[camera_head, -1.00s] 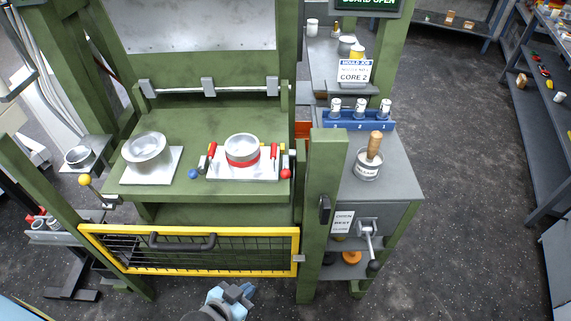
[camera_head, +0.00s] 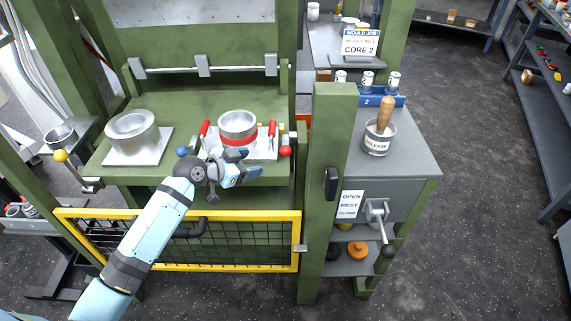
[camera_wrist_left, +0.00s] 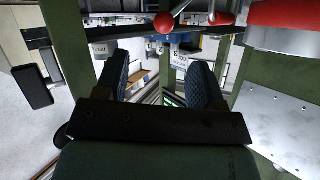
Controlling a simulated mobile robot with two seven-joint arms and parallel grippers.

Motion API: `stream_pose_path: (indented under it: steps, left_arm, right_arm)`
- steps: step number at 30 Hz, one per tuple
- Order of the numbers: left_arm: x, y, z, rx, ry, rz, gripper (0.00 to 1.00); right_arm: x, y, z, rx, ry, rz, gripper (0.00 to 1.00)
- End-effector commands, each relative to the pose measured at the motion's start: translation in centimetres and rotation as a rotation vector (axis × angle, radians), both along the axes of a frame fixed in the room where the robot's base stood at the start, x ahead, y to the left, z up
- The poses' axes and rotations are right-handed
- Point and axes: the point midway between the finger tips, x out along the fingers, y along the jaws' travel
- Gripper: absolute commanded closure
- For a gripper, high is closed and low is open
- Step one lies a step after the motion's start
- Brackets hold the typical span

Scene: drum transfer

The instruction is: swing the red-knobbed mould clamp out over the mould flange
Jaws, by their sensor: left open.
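The red knob (camera_head: 285,151) of the mould clamp sits at the right front corner of the mould plate. It shows as a red ball in the left wrist view (camera_wrist_left: 164,22), above and beyond the gap between my fingers. The mould, a metal ring with a red band (camera_head: 238,138), stands on its plate; its red part shows at top right in the wrist view (camera_wrist_left: 285,14). My left gripper (camera_head: 252,170) is open and empty, in front of the plate and left of the red knob, apart from it. It hides part of the plate's front edge. My right gripper is not in view.
A blue knob (camera_head: 182,152) is at the plate's left front. Red toggle handles (camera_head: 204,128) flank the mould. A second metal ring (camera_head: 132,130) stands at left. My left arm passes above the yellow-framed mesh gate (camera_head: 270,265). A green post (camera_head: 330,190) stands to the right.

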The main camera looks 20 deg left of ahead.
Motion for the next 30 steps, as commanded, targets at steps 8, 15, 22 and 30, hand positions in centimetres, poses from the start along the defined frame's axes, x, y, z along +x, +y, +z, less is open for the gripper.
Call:
stream_pose_path:
  steps: [8, 15, 22, 30]
  left_arm:
    - [2.3, -0.1, 0.9, 0.0, -0.03, -0.033, 0.38]
    - [6.0, -2.6, -0.9, -0.003, -0.027, -0.033, 0.38]
    - [9.7, -4.7, -2.7, -0.001, -0.027, -0.032, 0.38]
    - [11.9, -6.0, -3.8, 0.001, -0.027, -0.031, 0.38]
  right_arm:
    - [0.2, 0.2, -0.5, 0.006, 0.002, -0.003, 0.57]
    - [0.2, 0.1, -0.4, 0.006, -0.001, -0.005, 0.57]
    - [0.2, 0.0, -0.6, 0.004, 0.0, -0.007, 0.57]
    - [0.2, -0.1, -0.7, 0.002, 0.002, -0.005, 0.57]
